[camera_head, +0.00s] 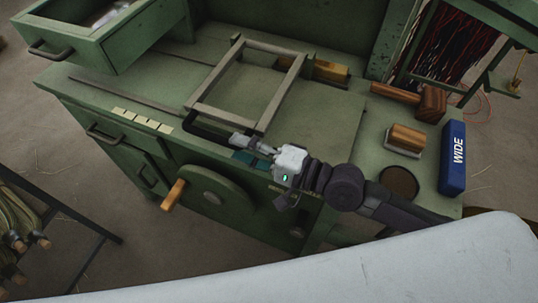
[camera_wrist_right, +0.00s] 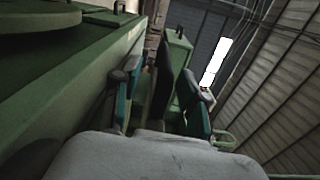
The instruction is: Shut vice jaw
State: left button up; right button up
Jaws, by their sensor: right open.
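A grey rectangular bar frame (camera_head: 203,87) lies on the green bench; it looks like the vice, but I cannot tell which bar is the movable jaw. A dark bent bar (camera_head: 205,128) runs from its near left corner towards the front edge. My right gripper (camera_head: 252,145) is open at the bench's front edge, just below the frame's near end. In the right wrist view its fingers (camera_wrist_right: 160,95) stand apart, with a dark upright part (camera_wrist_right: 162,82) between them. Whether they touch it is unclear. My left gripper is out of view.
An open green drawer (camera_head: 97,40) stands at the upper left. A wooden-handled crank wheel (camera_head: 213,196) is on the bench front.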

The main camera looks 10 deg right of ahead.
jog(key=v, duration=0.7)
jog(key=shift+s, duration=0.1)
dwell(0.5)
